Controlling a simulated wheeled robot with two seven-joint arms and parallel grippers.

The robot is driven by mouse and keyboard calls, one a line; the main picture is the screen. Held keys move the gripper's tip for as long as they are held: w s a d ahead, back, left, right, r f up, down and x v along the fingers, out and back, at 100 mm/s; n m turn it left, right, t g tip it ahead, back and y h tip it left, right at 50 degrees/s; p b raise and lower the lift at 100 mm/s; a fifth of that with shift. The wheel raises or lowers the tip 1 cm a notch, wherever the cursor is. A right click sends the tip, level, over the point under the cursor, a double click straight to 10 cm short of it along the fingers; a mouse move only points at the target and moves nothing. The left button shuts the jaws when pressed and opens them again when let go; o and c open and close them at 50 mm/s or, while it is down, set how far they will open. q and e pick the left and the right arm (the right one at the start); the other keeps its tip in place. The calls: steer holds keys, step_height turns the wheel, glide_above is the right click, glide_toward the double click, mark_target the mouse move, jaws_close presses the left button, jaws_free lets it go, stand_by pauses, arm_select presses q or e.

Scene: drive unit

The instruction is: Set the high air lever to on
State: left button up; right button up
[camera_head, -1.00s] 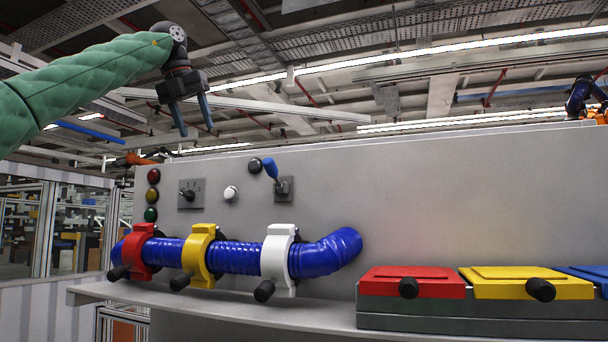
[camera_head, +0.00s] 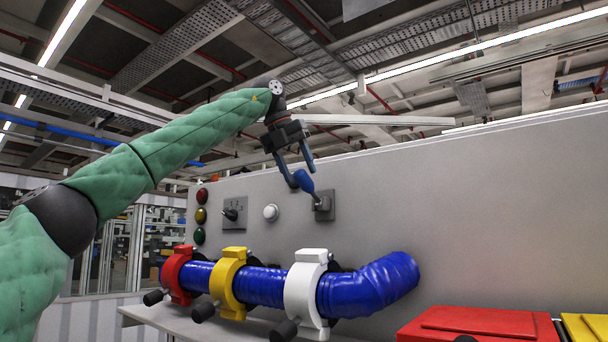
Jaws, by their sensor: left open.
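A blue-handled lever (camera_head: 305,182) stands out from a grey plate (camera_head: 325,206) on the light grey panel; I take it for the high air lever. Its handle tilts up and to the left. My left gripper (camera_head: 302,179) comes down from above with its jaws open. Its two fingertips are at the handle, one on each side of it in the picture. I cannot tell whether they touch it. My right gripper is not in view.
Left of the lever are a white button (camera_head: 270,212), a black rotary switch (camera_head: 232,212) and red, yellow and green lamps. Below runs a blue hose (camera_head: 368,288) with red, yellow and white clamps (camera_head: 306,288). A red lid (camera_head: 480,325) is at lower right.

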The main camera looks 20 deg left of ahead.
mark_target(303, 187)
arm_select(q)
steer(key=shift+p+x, duration=0.35)
steer(key=shift+x, duration=0.8)
steer(key=shift+w+d+f, duration=0.25)
steer(key=shift+f, duration=0.05)
steer(key=shift+s+a, duration=0.1)
steer(key=shift+s, duration=0.05)
steer(key=shift+f, duration=0.1)
jaws_close()
